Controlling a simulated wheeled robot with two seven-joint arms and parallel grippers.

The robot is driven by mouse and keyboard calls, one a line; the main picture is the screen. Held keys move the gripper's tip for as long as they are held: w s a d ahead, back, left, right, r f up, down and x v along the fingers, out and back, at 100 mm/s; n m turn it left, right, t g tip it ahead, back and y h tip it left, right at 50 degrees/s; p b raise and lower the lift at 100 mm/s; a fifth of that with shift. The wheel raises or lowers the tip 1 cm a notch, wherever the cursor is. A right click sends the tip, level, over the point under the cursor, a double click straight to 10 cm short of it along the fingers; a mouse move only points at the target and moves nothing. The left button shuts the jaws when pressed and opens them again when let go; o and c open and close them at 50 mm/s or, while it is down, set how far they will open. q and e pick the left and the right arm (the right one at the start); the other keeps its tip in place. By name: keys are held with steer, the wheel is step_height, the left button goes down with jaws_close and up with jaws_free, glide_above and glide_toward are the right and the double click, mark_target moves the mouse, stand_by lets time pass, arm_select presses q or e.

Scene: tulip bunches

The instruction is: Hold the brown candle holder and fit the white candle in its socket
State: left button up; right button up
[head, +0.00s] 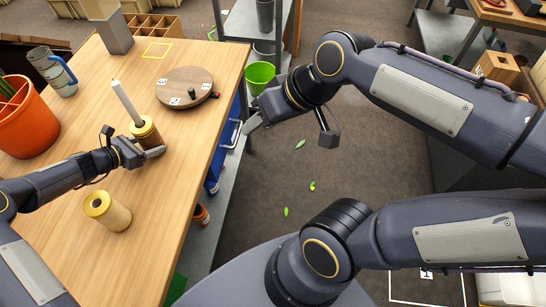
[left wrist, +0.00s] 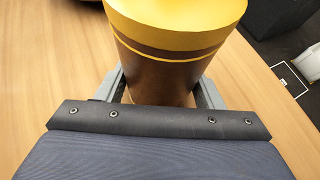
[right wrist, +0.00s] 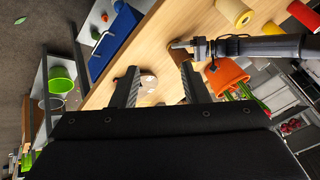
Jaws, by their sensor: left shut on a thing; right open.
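The brown candle holder (head: 149,137) has a yellow upper band and stands on the wooden table. My left gripper (head: 143,153) is shut on it low on its side; the holder also fills the space between the fingers in the left wrist view (left wrist: 165,72). The white candle (head: 125,101) rises from the holder's top, its lower end meeting it; how deep it sits is hidden. The candle leans left in the picture, much like other upright things there. My right gripper (head: 290,132) is open and empty, past the table's right edge, apart from the candle.
A round wooden turntable (head: 184,87) lies behind the holder. A yellowish roll (head: 107,211) stands in front. An orange pot (head: 30,128) and a blue-grey mug (head: 50,70) are at left. A green bucket (head: 260,76) stands beyond the right edge. The table's front right is clear.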

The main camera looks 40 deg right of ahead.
steer(key=s+f+m, duration=0.2)
steer(key=s+f, duration=0.2)
steer(key=s, duration=0.2)
steer(key=shift+s+a+f+h, duration=0.2)
steer(key=shift+s+f+h, duration=0.1)
steer(key=shift+s+f, duration=0.1)
arm_select(q)
steer(key=o, duration=1)
